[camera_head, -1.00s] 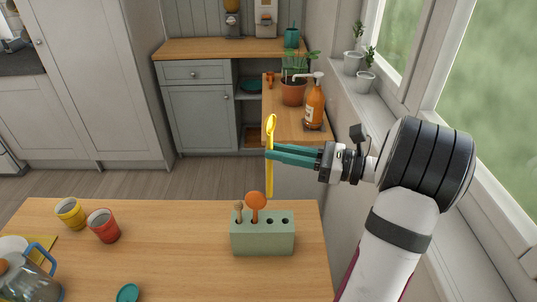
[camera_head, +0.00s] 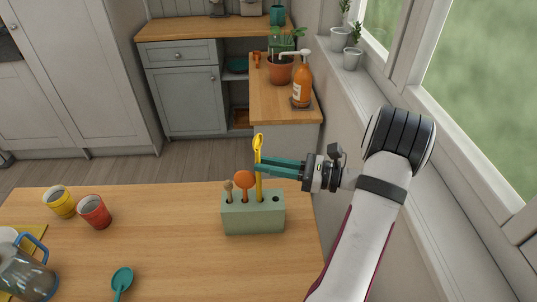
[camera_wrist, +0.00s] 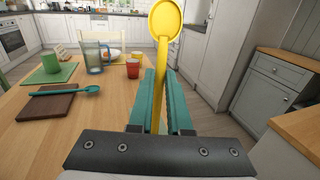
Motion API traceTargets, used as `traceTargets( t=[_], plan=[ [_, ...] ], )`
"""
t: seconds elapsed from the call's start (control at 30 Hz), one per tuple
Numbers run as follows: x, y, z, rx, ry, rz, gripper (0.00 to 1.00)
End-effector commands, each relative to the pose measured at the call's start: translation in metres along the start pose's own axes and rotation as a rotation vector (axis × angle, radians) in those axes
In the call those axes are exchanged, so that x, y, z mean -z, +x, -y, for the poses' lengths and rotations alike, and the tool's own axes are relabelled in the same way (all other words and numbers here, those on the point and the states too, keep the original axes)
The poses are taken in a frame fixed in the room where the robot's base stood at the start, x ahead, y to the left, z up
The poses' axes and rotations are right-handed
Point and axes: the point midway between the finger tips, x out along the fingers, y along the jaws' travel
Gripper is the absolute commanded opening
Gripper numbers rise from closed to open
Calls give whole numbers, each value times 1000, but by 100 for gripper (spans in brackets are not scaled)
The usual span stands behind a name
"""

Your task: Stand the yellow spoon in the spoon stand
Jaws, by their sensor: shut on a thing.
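The yellow spoon (camera_head: 258,148) is upright with its bowl at the top, and it also fills the middle of the wrist view (camera_wrist: 165,18). My gripper (camera_head: 260,167) is shut on the spoon's handle below the bowl, and its teal fingers show in the wrist view (camera_wrist: 158,103). The pale green spoon stand (camera_head: 252,220) is on the wooden table. The handle's lower end meets the stand's top at the third hole from the left; how deep it goes is hidden. A wooden spoon (camera_head: 228,188) and an orange spoon (camera_head: 244,180) stand in the two left holes. The rightmost hole is empty.
A red cup (camera_head: 95,213) and a yellow cup (camera_head: 60,203) stand on the left of the table. A glass jug (camera_head: 22,272) is at front left. A teal spoon (camera_head: 122,280) lies near the front. The table around the stand is clear.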

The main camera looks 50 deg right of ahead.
Motion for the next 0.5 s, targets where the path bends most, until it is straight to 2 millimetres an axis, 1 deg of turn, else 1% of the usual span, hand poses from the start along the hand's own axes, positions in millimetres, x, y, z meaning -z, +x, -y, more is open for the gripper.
traceTargets(
  t=[0.3, 0.5],
  plan=[
    [31, 0, 0, 0, 1, 0, 0],
    [46, 0, 0, 0, -1, 0, 0]
  ],
)
